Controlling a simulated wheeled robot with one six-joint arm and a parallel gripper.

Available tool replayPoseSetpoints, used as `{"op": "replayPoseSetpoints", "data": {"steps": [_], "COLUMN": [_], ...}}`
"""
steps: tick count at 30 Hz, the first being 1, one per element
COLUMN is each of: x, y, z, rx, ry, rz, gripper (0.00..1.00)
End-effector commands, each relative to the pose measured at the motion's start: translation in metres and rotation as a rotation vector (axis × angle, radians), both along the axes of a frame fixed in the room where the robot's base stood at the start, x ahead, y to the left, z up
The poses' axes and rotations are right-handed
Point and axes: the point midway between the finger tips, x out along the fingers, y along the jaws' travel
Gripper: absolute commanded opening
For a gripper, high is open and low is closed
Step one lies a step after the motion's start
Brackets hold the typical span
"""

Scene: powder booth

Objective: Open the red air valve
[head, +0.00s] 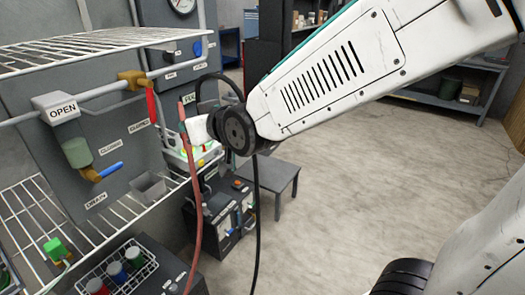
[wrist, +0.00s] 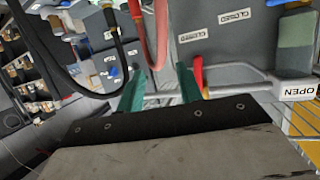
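The red air valve handle (head: 151,104) hangs down from a brass valve body (head: 131,78) on the pale pipe in the head view. A CLOSED label (head: 138,126) is near its lower end. In the wrist view the red handle (wrist: 198,72) shows beside the right green fingertip, outside the gap between the fingers; I cannot tell whether they touch. My gripper (wrist: 160,88) is open, its two green fingers apart with nothing held between them. In the head view the fingers are mostly hidden by my wrist and hard to make out.
A red hose (head: 196,210) and a black cable (head: 257,215) hang near my wrist. A blue-handled drain valve (head: 110,170) is below on the grey panel. Wire shelves (head: 90,48) stand at the left. The floor (head: 370,165) at the right is clear.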

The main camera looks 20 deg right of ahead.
Motion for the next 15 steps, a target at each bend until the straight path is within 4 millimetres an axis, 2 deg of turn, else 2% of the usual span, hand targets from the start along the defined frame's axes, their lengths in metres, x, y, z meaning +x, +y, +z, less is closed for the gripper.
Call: {"op": "replayPoseSetpoints", "data": {"steps": [6, 15], "x": [-0.024, -0.066], "y": [-0.035, -0.075], "z": [-0.011, -0.025], "rx": [-0.049, -0.105], "ry": [0.168, 0.387], "rz": [-0.043, -0.098], "gripper": [0.36, 0.36]}}
